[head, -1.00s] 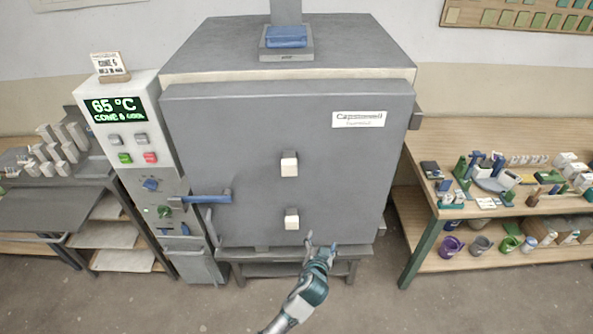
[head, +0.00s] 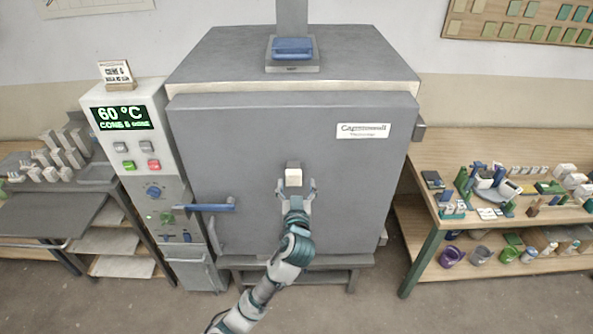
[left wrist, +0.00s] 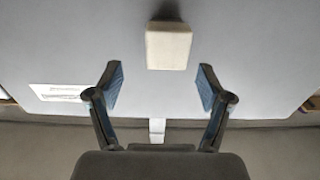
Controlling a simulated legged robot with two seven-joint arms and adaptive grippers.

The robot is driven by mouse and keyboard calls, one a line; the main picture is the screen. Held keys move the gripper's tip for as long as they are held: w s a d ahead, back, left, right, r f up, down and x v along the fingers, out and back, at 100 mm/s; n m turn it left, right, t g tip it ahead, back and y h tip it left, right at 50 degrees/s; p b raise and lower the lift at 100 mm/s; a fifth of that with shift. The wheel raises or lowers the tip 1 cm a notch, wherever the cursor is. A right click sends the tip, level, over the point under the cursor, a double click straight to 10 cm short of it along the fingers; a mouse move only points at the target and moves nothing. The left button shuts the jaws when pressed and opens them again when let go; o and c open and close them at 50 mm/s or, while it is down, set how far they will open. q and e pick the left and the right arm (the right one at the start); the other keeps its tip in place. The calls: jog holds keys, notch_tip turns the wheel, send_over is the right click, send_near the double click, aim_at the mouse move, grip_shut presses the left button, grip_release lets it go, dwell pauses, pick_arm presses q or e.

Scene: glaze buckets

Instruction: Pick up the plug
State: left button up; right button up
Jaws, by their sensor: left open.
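The kiln door (head: 345,220) is grey. A cream block-shaped plug (head: 293,177) sticks out of its middle on a dark mount; it also shows in the left wrist view (left wrist: 168,48). My left gripper (head: 296,188) is open and empty in front of the door, its fingers spread just below this plug in the head view. In the left wrist view the gripper's pads (left wrist: 160,88) stand wide apart, and the plug shows above the gap between them, not gripped. The lower plug is hidden behind my left arm. My right gripper is not in view.
A blue door handle (head: 208,207) sticks out left of the arm. The control box (head: 125,118) reads 60 °C. A wooden bench (head: 510,152) with small objects and buckets stands right. A dark cart (head: 55,212) stands left. The door front right of my arm is clear.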

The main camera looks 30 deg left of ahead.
aim_at(293, 176)
pick_arm(q)
jog(key=x, duration=0.4)
jog(key=a+p+x, duration=0.1)
jog(key=x, duration=0.1)
jog(key=shift+s+a+r, duration=0.1)
jog(key=shift+s, duration=0.3)
jog(key=shift+w, duration=0.25)
jog(key=shift+d, duration=0.5)
jog(key=shift+c, duration=1)
jog(key=shift+r, duration=0.1)
jog(key=c, duration=0.8)
jog(key=shift+s, duration=0.1)
jog(key=c, duration=0.3)
jog(key=shift+a, duration=0.25)
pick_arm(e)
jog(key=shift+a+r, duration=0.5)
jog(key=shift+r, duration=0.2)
